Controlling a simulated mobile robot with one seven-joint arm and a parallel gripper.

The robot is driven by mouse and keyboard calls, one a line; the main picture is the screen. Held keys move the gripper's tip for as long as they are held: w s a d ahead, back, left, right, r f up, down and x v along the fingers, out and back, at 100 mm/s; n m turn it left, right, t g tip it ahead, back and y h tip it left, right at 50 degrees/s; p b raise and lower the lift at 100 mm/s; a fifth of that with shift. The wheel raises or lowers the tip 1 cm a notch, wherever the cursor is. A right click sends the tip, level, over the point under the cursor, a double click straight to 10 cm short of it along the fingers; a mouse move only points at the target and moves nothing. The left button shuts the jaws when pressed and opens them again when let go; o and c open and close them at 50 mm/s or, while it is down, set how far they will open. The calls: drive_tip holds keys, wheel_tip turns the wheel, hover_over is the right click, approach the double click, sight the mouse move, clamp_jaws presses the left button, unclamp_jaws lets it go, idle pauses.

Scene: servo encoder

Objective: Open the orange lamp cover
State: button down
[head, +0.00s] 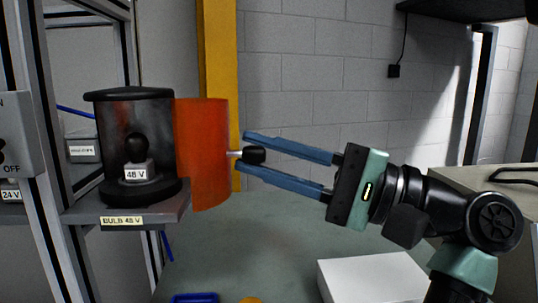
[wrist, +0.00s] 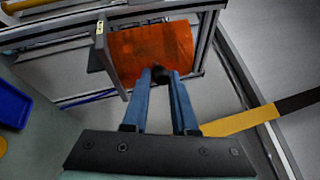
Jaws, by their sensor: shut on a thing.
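The orange lamp cover (head: 201,150) is a curved panel on the right side of the dark lamp housing (head: 110,120). It stands swung out from the housing, and a bulb marked 48 V (head: 136,150) shows inside. A black knob (head: 254,155) on a short pale stem sticks out from the cover's right side. My gripper (head: 245,155) has its blue fingers around the knob and is shut on it. In the wrist view, the orange cover (wrist: 150,52) lies beyond the fingertips, and the dark knob (wrist: 161,73) sits between them.
The lamp stands on a grey shelf (head: 180,208) labelled BULB 48 V. A yellow post (head: 217,60) rises behind the cover. A white box (head: 372,278) and a blue tray (head: 195,298) are on the bench below. Free space lies between the bench and my gripper.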

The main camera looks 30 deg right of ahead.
drive_tip(key=shift+r, duration=0.2)
drive_tip(key=c, duration=0.7)
unclamp_jaws()
drive_tip(key=shift+w+a+f, duration=0.1)
drive_tip(key=shift+a, duration=0.1)
drive_tip(key=shift+c, duration=0.2)
drive_tip(key=shift+d+f, duration=0.1)
drive_tip(key=shift+d, duration=0.05)
drive_tip(key=shift+s+d+f, duration=0.1)
drive_tip(key=shift+s+d, duration=0.05)
drive_tip(key=shift+s, duration=0.1)
drive_tip(key=b+v, duration=0.5)
drive_tip(key=v, duration=0.7)
